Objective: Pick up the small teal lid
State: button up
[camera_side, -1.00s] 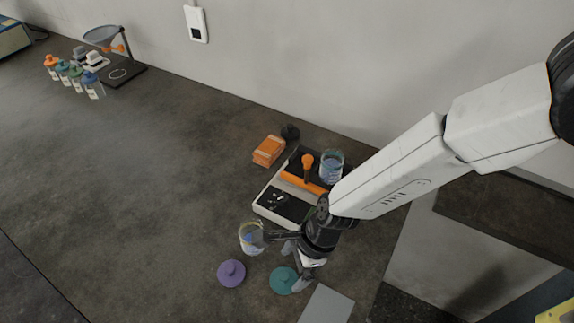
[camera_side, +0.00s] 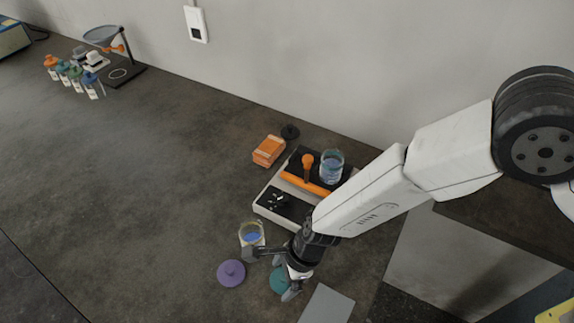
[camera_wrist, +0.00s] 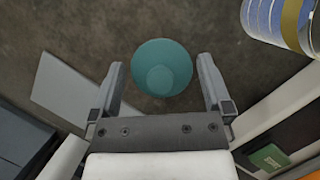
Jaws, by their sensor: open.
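The small teal lid (camera_side: 278,279) lies on the dark bench, partly hidden behind my gripper in the side view. In the wrist view the round teal lid (camera_wrist: 162,68) shows its knob and sits just beyond and between my two fingertips. My gripper (camera_wrist: 161,72) is open and empty, with a finger on each side of the lid. In the side view my gripper (camera_side: 276,272) is over the lid. I cannot tell how high the fingertips are above the bench.
A purple lid (camera_side: 231,273) lies left of the teal lid. A glass jar (camera_side: 251,236) with blue contents stands close behind. The shaker base (camera_side: 276,222) with an orange clamp bar (camera_side: 305,183) and another jar (camera_side: 331,166) is farther back. A grey plate (camera_side: 327,304) lies to the right.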

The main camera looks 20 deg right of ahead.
jog(key=shift+c, duration=0.2)
jog(key=c, duration=0.9)
jog(key=shift+r, duration=0.15)
jog(key=shift+r, duration=0.7)
jog(key=shift+s+d+r, duration=1.6)
jog(key=shift+s+r, duration=0.1)
jog(key=shift+r, duration=0.2)
jog(key=shift+s+d+r, duration=1.65)
jog(key=shift+r, duration=0.2)
jog(key=shift+s+d+r, duration=1.6)
jog(key=shift+s+r, duration=0.1)
jog(key=shift+r, duration=0.2)
